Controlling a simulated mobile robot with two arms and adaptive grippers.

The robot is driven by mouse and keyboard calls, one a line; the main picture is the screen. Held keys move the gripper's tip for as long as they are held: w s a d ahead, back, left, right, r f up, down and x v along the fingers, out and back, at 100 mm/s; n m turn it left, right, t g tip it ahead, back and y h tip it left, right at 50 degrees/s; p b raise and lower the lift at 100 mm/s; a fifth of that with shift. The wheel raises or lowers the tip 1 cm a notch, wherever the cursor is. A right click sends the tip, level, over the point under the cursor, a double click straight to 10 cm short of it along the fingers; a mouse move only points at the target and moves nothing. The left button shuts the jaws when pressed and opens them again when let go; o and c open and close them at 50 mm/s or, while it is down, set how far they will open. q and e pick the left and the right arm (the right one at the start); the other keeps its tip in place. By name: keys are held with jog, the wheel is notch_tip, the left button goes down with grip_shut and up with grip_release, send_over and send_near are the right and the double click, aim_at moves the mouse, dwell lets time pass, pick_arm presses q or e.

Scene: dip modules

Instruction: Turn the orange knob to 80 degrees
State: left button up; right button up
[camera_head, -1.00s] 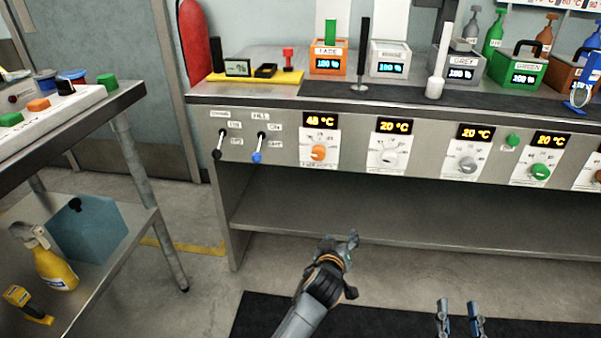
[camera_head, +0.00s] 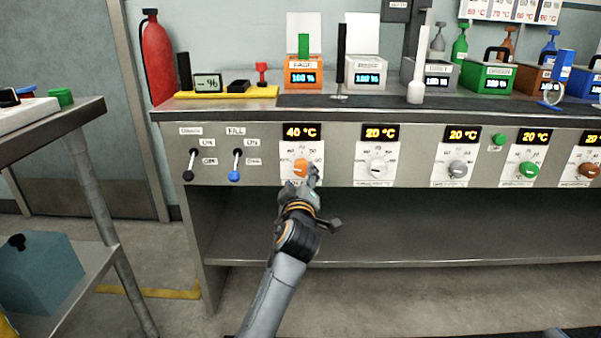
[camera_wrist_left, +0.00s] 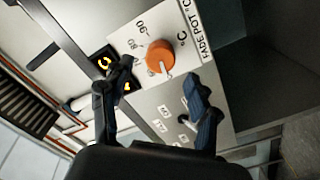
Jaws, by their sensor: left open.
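The orange knob (camera_head: 301,168) sits on a white dial plate on the bench's front panel, under a display (camera_head: 301,132) that reads 40 °C. My left gripper (camera_head: 302,184) is in front of the knob and slightly below it, covering the lower part of the plate. In the left wrist view the orange knob (camera_wrist_left: 160,54) lies ahead of the open fingers (camera_wrist_left: 157,88), between their lines, with nothing held. Its white pointer shows at its lower edge there. I cannot tell whether a finger touches the knob. My right gripper is not in view.
Left of the knob are a black-tipped lever (camera_head: 190,165) and a blue-tipped lever (camera_head: 236,165). A grey-white knob (camera_head: 377,168) is to the right, its display at 20 °C. The space above the bench's lower shelf (camera_head: 400,245) is open. A side table (camera_head: 75,120) stands at the left.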

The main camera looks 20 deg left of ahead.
aim_at(301, 170)
pick_arm(q)
jog(key=shift+b+x, duration=0.7)
jog(key=shift+x, duration=2.45)
jog(key=shift+s, duration=0.1)
jog(key=shift+c, duration=0.5)
jog(key=c, duration=1.1)
